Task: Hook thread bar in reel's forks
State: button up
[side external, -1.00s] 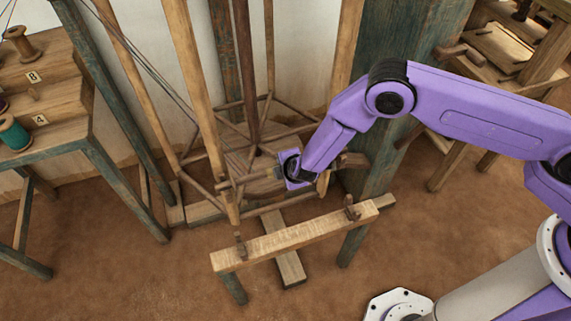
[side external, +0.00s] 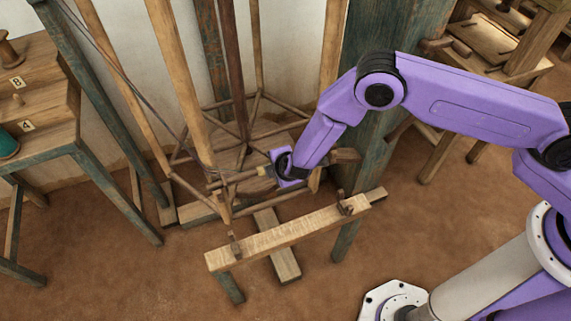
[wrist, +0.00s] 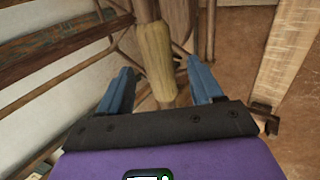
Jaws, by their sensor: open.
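My gripper (side external: 274,166) is at the front of the tall wooden reel frame (side external: 178,75). In the wrist view its two blue fingers (wrist: 160,68) are open, one on each side of a pale, thick wooden bar piece (wrist: 155,52). I cannot tell whether the bar lies fully between the fingers or beyond them. In the side view a roughly level thin bar (side external: 236,179), seemingly the thread bar, runs left from my gripper. Two small dark brackets, a left one (side external: 235,244) and a right one (side external: 346,203), which may be the forks, stand on a pale beam (side external: 285,232).
A blue-green post (side external: 375,150) stands close behind my arm. A stepped wooden stand (side external: 40,110) with spools is at the left. Reel struts cross low behind my gripper. Bare floor (side external: 320,285) lies in front of the beam.

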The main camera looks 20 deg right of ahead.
jog(key=v, duration=1.6)
jog(key=shift+r, duration=0.2)
jog(key=s+d+r+m+g+h, duration=0.1)
jog(key=s+d+r+m, duration=0.15)
jog(key=d+r, duration=0.5)
jog(key=s+d+r+m+g+h, duration=0.1)
jog(key=s+d+r+m, duration=0.15)
jog(key=d+r, duration=0.5)
jog(key=s+d+r+g+y, duration=0.1)
jog(key=s+d+r+g, duration=0.1)
jog(key=s+d, duration=0.5)
jog(key=s+d+r+g+y, duration=0.1)
jog(key=s+d+r+g, duration=0.1)
jog(key=s+d, duration=0.5)
jog(key=s+g, duration=0.1)
jog(key=s, duration=0.3)
jog(key=shift+d+r, duration=0.2)
jog(key=shift+d, duration=0.1)
